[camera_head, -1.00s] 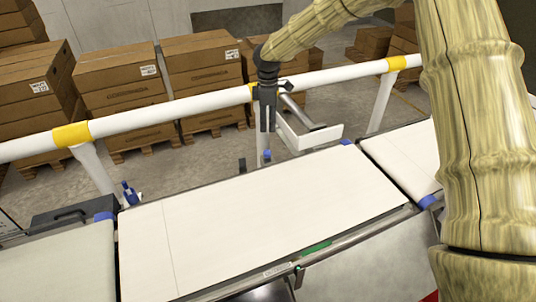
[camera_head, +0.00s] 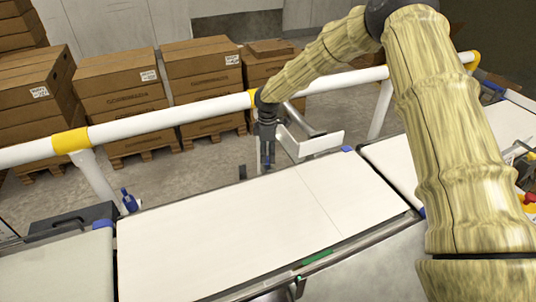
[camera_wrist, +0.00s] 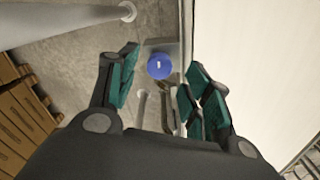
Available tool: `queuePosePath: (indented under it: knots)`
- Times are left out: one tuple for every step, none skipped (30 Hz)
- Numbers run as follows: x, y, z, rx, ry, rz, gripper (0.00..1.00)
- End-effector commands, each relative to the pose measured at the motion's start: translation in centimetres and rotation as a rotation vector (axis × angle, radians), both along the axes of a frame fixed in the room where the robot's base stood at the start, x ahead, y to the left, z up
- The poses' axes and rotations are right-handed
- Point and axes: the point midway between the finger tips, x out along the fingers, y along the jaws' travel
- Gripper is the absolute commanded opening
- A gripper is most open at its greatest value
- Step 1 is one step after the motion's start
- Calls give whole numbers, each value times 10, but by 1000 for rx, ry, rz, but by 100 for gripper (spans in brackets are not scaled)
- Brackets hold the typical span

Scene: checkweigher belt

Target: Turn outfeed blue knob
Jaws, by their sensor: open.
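A round blue knob (camera_wrist: 159,66) with a small white mark shows in the wrist view, between and beyond the two fingers. My gripper (camera_wrist: 162,85) is open, with teal pads on both sides, and nothing is between them. In the head view my gripper (camera_head: 267,165) points down beside the far edge of the middle belt (camera_head: 260,220). The knob cannot be told apart from the fingertips there, where a little blue shows. In the wrist view the belt (camera_wrist: 255,50) lies to the right of the knob.
A white guard rail (camera_head: 160,120) with yellow bands runs behind the belt, close to my arm. A white bar (camera_head: 320,142) stands right of my gripper. Stacked boxes (camera_head: 120,95) stand beyond the rail. A blue fitting (camera_head: 129,200) is at the left.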

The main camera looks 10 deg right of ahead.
Motion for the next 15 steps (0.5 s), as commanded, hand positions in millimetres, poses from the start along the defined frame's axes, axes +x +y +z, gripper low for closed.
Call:
queuePosePath:
  knots:
    - [-1,0,-5,-1,2,0,49]
    - [0,0,-7,-1,2,0,49]
    - [0,0,-11,0,2,0,49]
    - [0,0,-13,0,2,0,49]
    - [0,0,-15,0,2,-1,49]
    - [0,0,-18,0,1,0,49]
    - [0,0,-19,0,1,0,49]
    - [0,0,-20,0,0,0,49]
    - [0,0,-21,0,0,0,49]
    - [0,0,-22,0,-1,0,49]
    - [0,0,-22,0,-1,0,49]
    - [0,0,-22,0,-1,0,49]
    - [0,0,-23,0,-1,0,49]
    - [0,0,-23,0,-1,0,49]
    - [0,0,-23,0,-1,0,49]
